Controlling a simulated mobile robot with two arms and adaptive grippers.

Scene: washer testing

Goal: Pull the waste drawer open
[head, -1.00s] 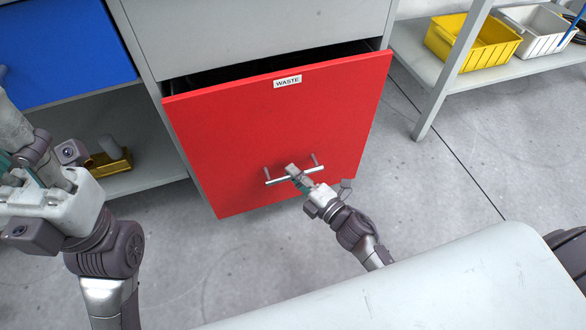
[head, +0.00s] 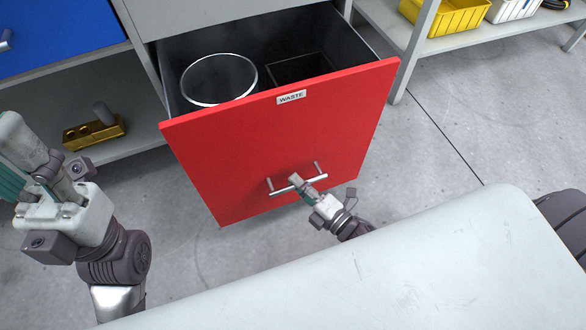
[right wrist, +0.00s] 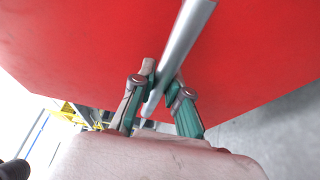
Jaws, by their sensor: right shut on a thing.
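The waste drawer (head: 270,150) has a red front with a white WASTE label (head: 291,97). It stands well open, showing a round metal bin (head: 219,80) and a dark square bin (head: 300,68) inside. My right gripper (head: 297,183) is shut on the drawer's bar handle (head: 320,178), left of the bar's right post. In the right wrist view the fingers (right wrist: 160,95) sit on either side of the bar (right wrist: 185,38). My left gripper (head: 25,185) is at the left edge, away from the drawer; its fingertips are not clear.
A blue drawer (head: 60,35) is at upper left, above a shelf with a brass-coloured part (head: 94,132). A yellow bin (head: 447,15) stands on a rack at upper right. A pale surface (head: 400,270) fills the lower right. Grey floor is clear right of the drawer.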

